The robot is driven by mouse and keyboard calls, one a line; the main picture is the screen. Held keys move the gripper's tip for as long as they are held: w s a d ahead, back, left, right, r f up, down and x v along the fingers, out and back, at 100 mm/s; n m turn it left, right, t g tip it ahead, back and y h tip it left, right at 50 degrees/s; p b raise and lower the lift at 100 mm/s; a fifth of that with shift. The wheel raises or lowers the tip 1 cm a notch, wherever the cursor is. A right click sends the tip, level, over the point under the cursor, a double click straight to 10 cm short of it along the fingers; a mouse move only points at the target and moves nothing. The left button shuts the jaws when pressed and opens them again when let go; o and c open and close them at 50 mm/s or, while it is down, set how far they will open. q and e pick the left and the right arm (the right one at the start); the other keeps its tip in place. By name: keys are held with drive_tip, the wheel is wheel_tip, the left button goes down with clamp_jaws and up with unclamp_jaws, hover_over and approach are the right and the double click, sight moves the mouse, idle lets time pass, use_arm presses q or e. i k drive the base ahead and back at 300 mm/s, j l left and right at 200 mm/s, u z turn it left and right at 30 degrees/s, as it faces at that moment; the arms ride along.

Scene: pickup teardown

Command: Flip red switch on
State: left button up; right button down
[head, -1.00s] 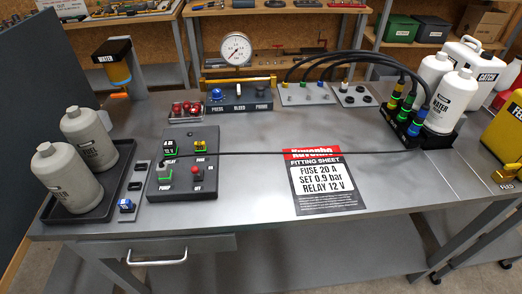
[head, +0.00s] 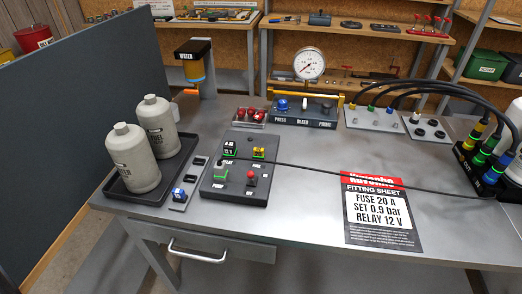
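The red switch (head: 251,177) sits at the lower right of a dark control panel (head: 231,196) on the grey workbench. An "OFF" label shows just below it. Its exact lever position is too small to tell. Neither of my grippers is in view.
Two grey bottles (head: 134,158) stand in a black tray (head: 116,188) left of the panel. A blue part (head: 179,194) lies between. A thin dark cable (head: 320,172) crosses the bench above the fitting sheet (head: 381,215). A gauge (head: 309,64) stands behind. The bench's front middle is clear.

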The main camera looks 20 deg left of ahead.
sight(250, 174)
drive_tip(key=k+j+u, duration=0.1)
drive_tip(key=j+u, duration=0.35)
drive_tip(key=j, duration=0.4)
drive_tip(key=k+j, duration=0.1)
drive_tip(key=j, duration=0.3)
drive_tip(key=z, duration=0.05)
